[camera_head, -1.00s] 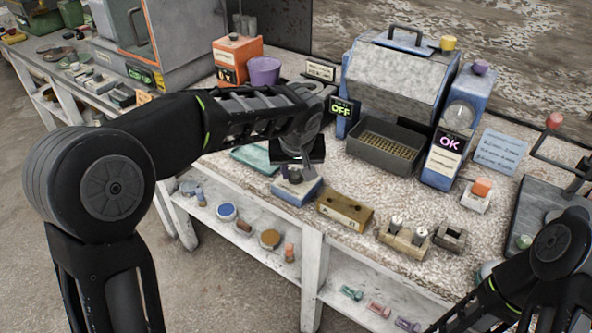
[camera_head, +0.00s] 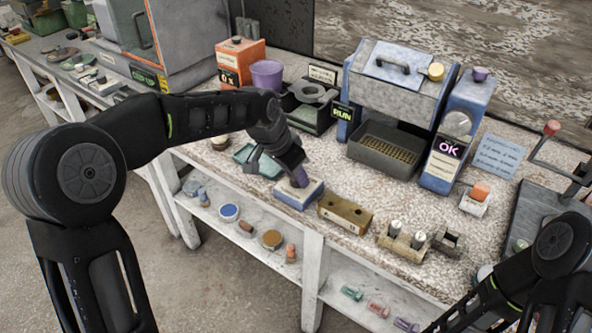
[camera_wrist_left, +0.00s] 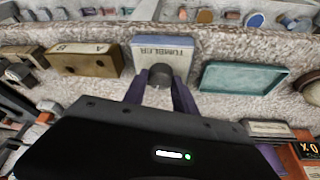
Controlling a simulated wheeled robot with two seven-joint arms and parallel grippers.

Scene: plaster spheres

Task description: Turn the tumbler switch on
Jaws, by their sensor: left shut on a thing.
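The tumbler switch is a low blue box (camera_head: 300,203) with a pale top at the front of the bench. In the left wrist view its top reads TUMBLER (camera_wrist_left: 165,55), and a dark round knob (camera_wrist_left: 160,74) stands on it. My left gripper (camera_head: 299,178) is shut on this knob, one purple finger on each side. The left wrist view shows the fingers (camera_wrist_left: 160,88) around it. The blue and grey tumbler machine (camera_head: 400,95) stands behind, its small display (camera_head: 342,113) reading RUN. My right arm shows at the lower right; its gripper is out of view.
A brown block (camera_head: 345,213) sits just right of the switch, a teal tray (camera_head: 258,160) to its left. A dark bin (camera_head: 385,150) stands below the drum. An orange box (camera_head: 241,64) and purple cup (camera_head: 267,74) stand farther back. Bare bench top lies between switch and bin.

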